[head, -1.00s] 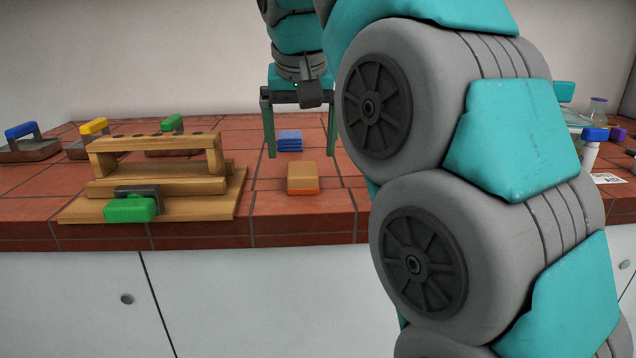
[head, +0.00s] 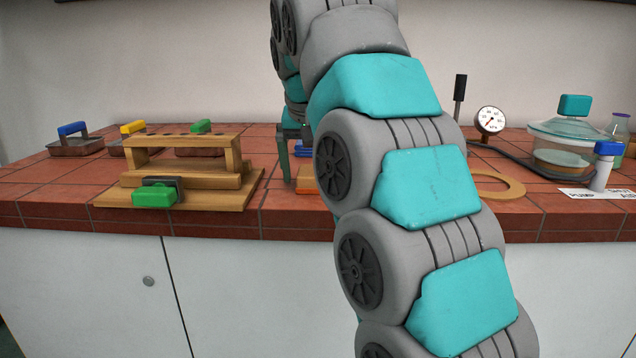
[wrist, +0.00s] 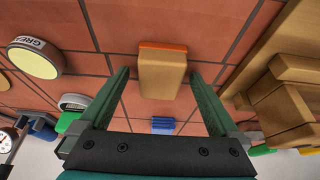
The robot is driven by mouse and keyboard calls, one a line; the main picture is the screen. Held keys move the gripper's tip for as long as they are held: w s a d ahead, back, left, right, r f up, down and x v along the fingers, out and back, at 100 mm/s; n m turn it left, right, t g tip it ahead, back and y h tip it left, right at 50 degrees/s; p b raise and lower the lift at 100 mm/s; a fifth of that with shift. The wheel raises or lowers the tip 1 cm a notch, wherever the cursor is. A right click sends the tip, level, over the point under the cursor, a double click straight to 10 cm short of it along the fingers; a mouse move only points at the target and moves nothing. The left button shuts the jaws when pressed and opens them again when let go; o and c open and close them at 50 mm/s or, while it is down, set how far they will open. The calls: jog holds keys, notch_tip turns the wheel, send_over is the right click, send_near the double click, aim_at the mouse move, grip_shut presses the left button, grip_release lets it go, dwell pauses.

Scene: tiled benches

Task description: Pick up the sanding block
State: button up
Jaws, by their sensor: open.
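The sanding block, a tan block with an orange face (wrist: 162,75), lies on the red tiled bench. In the wrist view it shows between the two green fingers of my gripper (wrist: 159,76), with a gap on each side. The gripper is open and empty. In the head view only part of the block (head: 306,182) shows; my arm and gripper (head: 287,152) hide the rest. I cannot tell how far the fingertips are above the bench.
A wooden rack (head: 190,183) with a green-handled tool (head: 155,193) stands left of the block. Blue stacked pieces (wrist: 163,125) lie near the block. A round lidded tin (wrist: 35,60) sits left in the wrist view. A gauge (head: 490,121) and glass vessel (head: 570,138) stand right.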

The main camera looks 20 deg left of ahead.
grip_shut()
dwell(0.7)
jog(key=shift+r, duration=0.1)
